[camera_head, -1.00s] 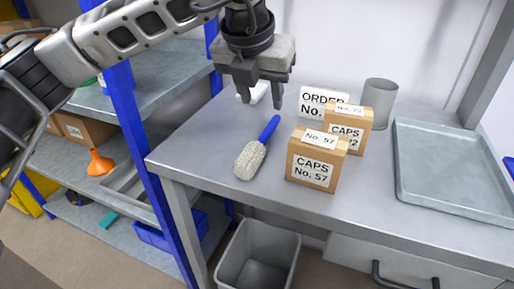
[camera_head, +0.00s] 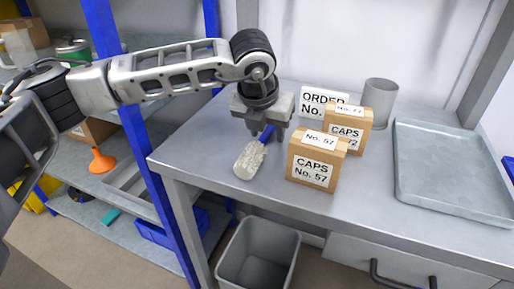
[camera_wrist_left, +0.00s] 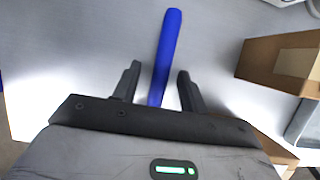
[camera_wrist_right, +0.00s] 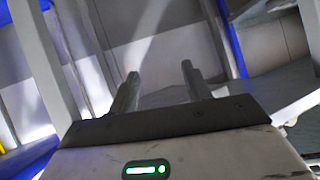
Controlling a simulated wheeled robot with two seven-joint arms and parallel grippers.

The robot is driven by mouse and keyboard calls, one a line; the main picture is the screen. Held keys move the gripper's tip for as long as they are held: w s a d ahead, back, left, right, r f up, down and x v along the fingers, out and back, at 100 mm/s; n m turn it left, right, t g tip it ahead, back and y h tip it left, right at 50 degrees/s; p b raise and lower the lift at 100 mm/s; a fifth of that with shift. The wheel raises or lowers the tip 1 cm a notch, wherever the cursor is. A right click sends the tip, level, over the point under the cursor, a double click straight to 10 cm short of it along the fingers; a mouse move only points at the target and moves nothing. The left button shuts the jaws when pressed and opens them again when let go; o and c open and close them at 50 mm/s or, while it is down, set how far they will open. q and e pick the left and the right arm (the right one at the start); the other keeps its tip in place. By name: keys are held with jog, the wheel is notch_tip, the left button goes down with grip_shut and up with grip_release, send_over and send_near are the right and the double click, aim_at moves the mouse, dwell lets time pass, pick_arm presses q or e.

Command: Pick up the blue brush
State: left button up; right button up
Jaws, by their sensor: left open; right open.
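The blue brush has a blue handle and a pale bristle head (camera_head: 249,161). It lies on the grey table (camera_head: 200,150) near the left edge, with its handle pointing away to the back right. My left gripper (camera_head: 262,136) is low over the handle, pointing down. In the left wrist view the blue handle (camera_wrist_left: 165,58) runs between the two open fingers (camera_wrist_left: 157,82), with a gap on each side; the bristle head is hidden there. My right gripper (camera_wrist_right: 155,82) is open and empty in the right wrist view, away from the brush, and is out of the head view.
Two cardboard boxes labelled CAPS, No. 57 (camera_head: 313,161) in front, stand right of the brush. An order card (camera_head: 319,101), a grey cup (camera_head: 380,103) and a grey tray (camera_head: 455,172) are further back and right. A bin (camera_head: 258,255) stands below the table edge.

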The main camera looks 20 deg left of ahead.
pick_arm(q)
grip_shut()
jog(key=shift+r, duration=0.1)
